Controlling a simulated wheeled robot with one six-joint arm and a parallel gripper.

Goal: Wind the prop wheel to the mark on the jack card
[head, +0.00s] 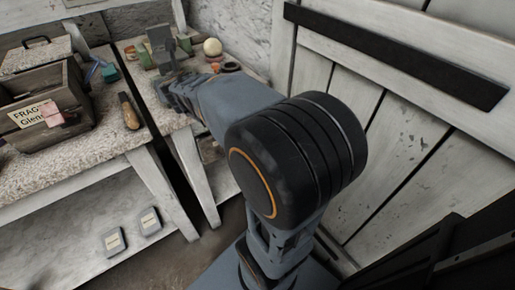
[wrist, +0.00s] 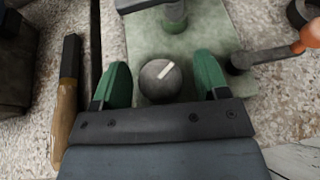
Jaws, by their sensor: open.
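A round dark grey wheel (wrist: 152,88) with a pale line across its top sits on a greenish base plate (wrist: 195,28) in the wrist view. The line slants up to the right. My gripper (wrist: 161,72) is open, with one green fingertip on each side of the wheel and a visible gap on both sides. A green post (wrist: 175,14) stands behind the wheel, under a grey part cut off by the frame. In the head view my gripper (head: 168,84) is at the right bench and its arm hides the wheel. I cannot make out a jack card or its mark.
A wooden-handled tool (wrist: 65,120) lies left of my gripper, beside the gap between benches. An orange-handled tool (wrist: 270,55) lies right of the wheel. A white ball (head: 212,47) sits farther back. A wooden crate (head: 62,128) and two small labelled cards (head: 150,221) are to the left.

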